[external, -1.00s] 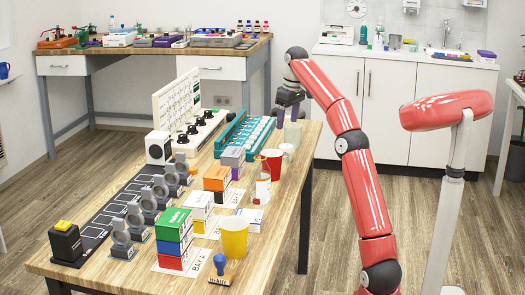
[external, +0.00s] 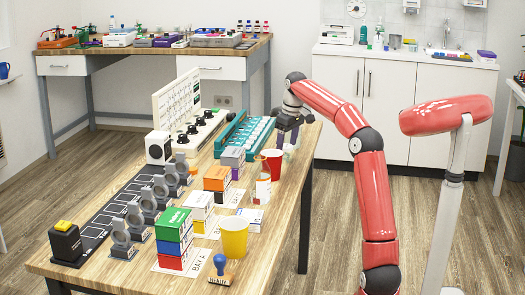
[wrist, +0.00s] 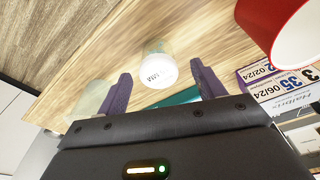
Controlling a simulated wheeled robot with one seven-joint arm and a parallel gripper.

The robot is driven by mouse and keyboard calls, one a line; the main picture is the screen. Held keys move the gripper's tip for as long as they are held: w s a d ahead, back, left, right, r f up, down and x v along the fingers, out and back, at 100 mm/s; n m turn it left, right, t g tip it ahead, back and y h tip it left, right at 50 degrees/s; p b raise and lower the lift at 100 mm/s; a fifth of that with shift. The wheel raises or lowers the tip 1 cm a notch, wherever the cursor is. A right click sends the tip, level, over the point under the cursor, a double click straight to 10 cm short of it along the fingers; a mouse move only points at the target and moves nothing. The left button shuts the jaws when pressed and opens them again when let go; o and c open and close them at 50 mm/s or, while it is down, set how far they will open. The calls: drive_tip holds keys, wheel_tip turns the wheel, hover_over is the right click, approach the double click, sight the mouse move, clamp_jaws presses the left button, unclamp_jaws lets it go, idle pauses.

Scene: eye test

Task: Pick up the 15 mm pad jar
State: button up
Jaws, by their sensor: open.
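A small pale jar (wrist: 158,72) with a white lid stands on the wooden table in the wrist view. Its lid lettering ends in "MM"; the number is hard to read. My gripper (wrist: 161,80) is open, with one dark purple finger on each side of this jar, and gaps show between the fingers and the lid. In the external view my gripper (external: 288,125) points down low over the far right end of the table, hiding much of what is there. A second, translucent greenish jar (wrist: 88,98) is just outside the left finger in the wrist view, partly covered by it.
A red cup (external: 272,163) stands near the gripper and fills the wrist view's top right corner (wrist: 290,35). Printed boxes (wrist: 285,82) lie below it there. A teal rack (external: 240,136) is left of the gripper. The table's edge is close by.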

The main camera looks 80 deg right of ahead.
sight(287, 146)
drive_tip(key=f, duration=0.2)
drive_tip(key=f+b, duration=0.1)
drive_tip(key=f, duration=0.1)
drive_tip(key=shift+w+d+f, duration=0.2)
drive_tip(key=shift+f, duration=0.05)
drive_tip(key=shift+c, duration=0.2)
drive_tip(key=c, duration=1)
drive_tip(key=shift+r, duration=0.1)
